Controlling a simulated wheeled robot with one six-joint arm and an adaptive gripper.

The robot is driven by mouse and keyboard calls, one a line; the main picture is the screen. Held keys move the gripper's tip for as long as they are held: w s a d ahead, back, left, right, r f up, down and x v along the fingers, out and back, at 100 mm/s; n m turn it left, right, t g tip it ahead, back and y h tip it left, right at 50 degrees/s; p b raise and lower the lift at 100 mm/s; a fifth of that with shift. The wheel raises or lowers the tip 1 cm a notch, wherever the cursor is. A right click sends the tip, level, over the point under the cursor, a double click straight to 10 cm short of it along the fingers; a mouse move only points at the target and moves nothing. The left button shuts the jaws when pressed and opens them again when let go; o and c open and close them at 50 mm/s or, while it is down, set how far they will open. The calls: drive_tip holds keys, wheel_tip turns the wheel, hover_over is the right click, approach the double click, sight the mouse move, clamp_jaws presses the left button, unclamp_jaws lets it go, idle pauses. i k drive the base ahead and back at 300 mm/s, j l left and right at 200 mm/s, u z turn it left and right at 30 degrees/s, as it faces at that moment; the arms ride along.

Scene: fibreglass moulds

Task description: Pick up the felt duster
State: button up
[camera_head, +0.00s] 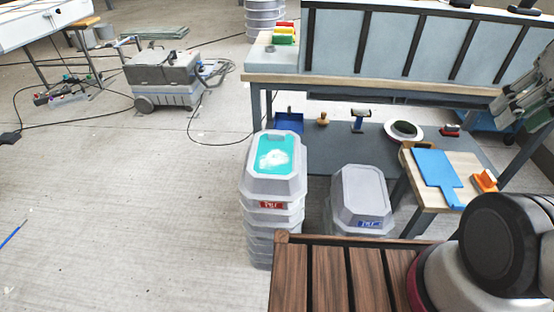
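I cannot tell for certain which thing is the felt duster. An orange block with a pale part (485,181) lies on the right side of the small wooden table (440,158), beside a blue flat board (437,168). A small red and dark thing (450,131) lies on the grey shelf under the long bench. What seems to be my gripper (522,98) shows at the right edge, above and right of the small table and apart from the orange block. It is partly cut off by the frame, and its finger opening is unclear.
The long bench (262,79) bears red, yellow and green blocks (284,33) and a panelled grey mould (385,45). Stacked grey tubs (262,190), one with teal on top, and another tub (362,195) stand before it. Floor at left is open, with cables.

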sight(485, 182)
drive_tip(key=i+l+z, duration=0.35)
drive_tip(key=l, duration=0.3)
drive_tip(key=i+l+z, duration=0.4)
drive_tip(key=l, duration=0.15)
